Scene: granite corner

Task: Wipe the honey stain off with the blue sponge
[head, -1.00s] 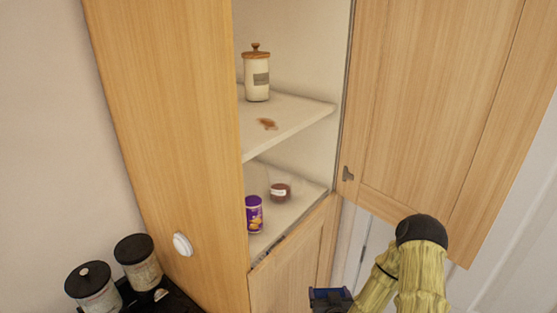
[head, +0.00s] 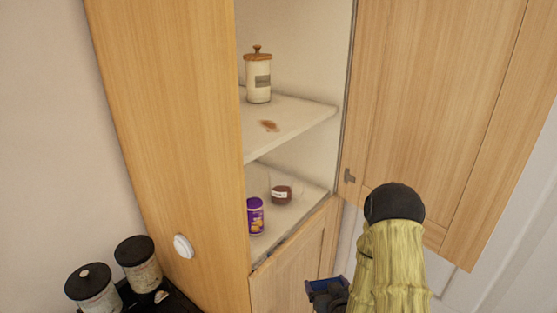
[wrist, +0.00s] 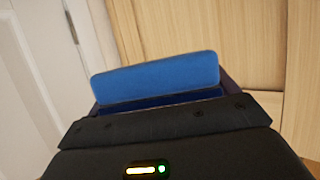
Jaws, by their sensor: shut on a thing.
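The honey stain (head: 270,126) is a small brown smear on the upper shelf (head: 297,121) of the open cabinet, in the head view. The blue sponge (wrist: 155,76) is in my gripper (wrist: 160,101), which is shut on it, in the wrist view. In the head view my gripper (head: 327,289) is at the bottom, below and to the right of the stain, outside the cabinet and apart from the shelves. My arm partly hides it there, and the sponge is hard to make out.
A white jar with a wooden lid (head: 258,76) stands behind the stain. The open door (head: 440,110) is at the right. Black-lidded jars (head: 138,262) stand at lower left.

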